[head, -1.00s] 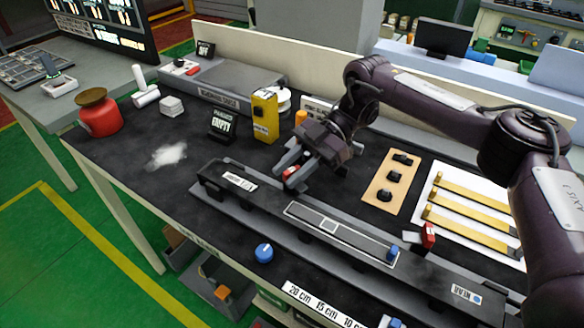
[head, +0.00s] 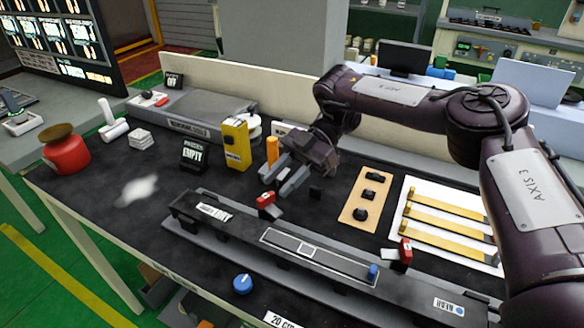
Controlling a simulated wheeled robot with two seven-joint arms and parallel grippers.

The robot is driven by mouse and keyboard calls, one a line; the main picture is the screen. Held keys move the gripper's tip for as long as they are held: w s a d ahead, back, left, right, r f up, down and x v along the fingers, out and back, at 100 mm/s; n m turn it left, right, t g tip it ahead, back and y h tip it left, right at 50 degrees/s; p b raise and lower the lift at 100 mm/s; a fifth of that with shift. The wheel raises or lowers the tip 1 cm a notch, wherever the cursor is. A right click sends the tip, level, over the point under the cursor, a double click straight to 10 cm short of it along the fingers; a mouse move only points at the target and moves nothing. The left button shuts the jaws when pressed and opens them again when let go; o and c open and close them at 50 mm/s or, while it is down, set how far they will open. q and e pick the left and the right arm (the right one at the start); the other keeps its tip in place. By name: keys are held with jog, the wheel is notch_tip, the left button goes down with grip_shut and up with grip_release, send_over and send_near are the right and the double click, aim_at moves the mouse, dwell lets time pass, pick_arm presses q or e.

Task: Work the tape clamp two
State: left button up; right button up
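A red-and-dark clamp (head: 267,204) stands at the back edge of the long dark grey fixture (head: 203,234), near its left part. A second red-and-dark clamp (head: 401,254) stands further right along the same back edge. I cannot read a number on either clamp. My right gripper (head: 283,182) is just behind and above the left clamp. Its two fingers are apart, with nothing visible between them, and they look clear of the clamp. My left gripper is not in view.
A tan board with black knobs (head: 350,211) and a white panel with yellow strips (head: 410,201) lie right of the gripper. A yellow box (head: 236,146) and an orange cylinder (head: 272,151) stand behind. A blue knob (head: 243,284) is in front of the fixture.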

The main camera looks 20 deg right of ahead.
jog(key=shift+v, duration=1.5)
